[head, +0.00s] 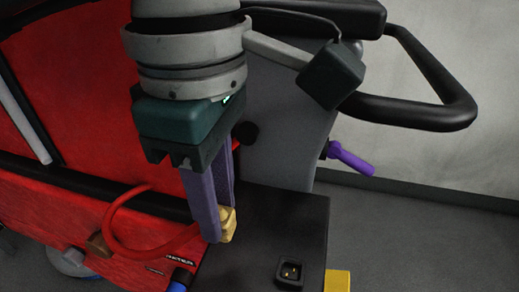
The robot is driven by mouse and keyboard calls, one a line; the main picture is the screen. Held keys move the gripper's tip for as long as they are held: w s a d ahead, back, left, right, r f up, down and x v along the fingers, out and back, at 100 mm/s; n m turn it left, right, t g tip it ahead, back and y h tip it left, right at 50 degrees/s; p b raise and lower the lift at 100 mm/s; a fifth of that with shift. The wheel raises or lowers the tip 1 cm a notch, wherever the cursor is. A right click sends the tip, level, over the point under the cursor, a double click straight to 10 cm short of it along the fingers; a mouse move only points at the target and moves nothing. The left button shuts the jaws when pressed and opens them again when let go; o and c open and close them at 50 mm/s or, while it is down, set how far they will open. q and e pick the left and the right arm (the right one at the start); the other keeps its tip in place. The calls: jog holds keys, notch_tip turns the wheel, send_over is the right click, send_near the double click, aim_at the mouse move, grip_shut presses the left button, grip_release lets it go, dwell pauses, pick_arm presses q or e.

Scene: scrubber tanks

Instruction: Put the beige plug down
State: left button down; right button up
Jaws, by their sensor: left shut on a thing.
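My left gripper (220,222) comes down from the top, with purple-grey fingers pointing downward. It is shut on the beige plug (229,224), which shows at the fingertips. The plug is over the left part of a black box top (260,225); I cannot tell whether it touches that surface. Part of the plug is hidden by the fingers. My right gripper is not in view.
A black socket (290,272) sits on the front of the box top, beside a yellow block (338,281). A red hose (116,215) loops along the red machine (60,205) at left. A purple handle (350,158) and black handlebar (425,112) stick out right.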

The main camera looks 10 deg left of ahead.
pick_arm(q)
notch_tip(320, 180, down, 5)
jog(key=shift+f+b, duration=0.1)
jog(key=shift+b, duration=0.2)
jog(key=shift+f, duration=0.1)
jog(key=c, duration=0.6)
grip_release()
jog(key=shift+c, duration=0.2)
